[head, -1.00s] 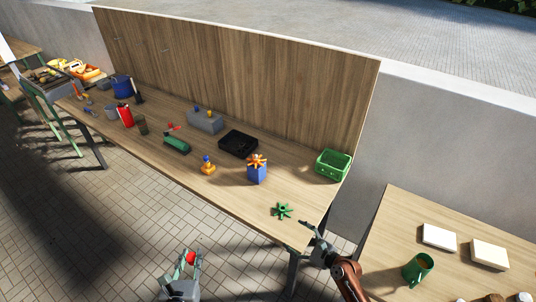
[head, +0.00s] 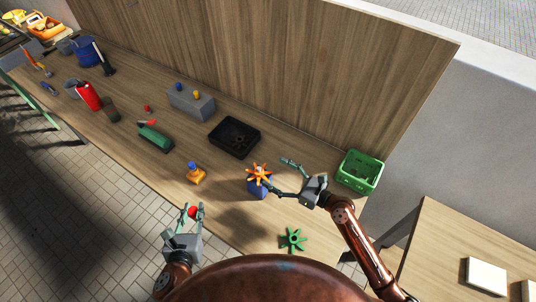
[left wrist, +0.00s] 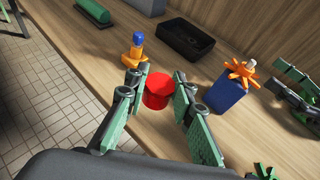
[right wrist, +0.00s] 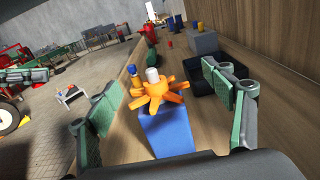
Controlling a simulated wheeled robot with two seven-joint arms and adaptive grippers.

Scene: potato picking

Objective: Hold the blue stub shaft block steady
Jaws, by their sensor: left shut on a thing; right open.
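The blue stub shaft block (head: 258,190) stands upright on the table, with an orange star-shaped wheel (head: 259,174) on top. It also shows in the right wrist view (right wrist: 168,134), between the spread fingers, where a pale shaft end pokes through the wheel. My left gripper (head: 193,212) is shut on a small red cylinder (left wrist: 158,90), held near the table's front edge, left of the block.
A green star-shaped wheel (head: 293,239) lies near the front right. An orange piece with a blue top (head: 196,173) stands left of the block. A black tray (head: 234,137) and a green crate (head: 360,172) stand behind. A tall wooden panel (head: 290,80) borders the back.

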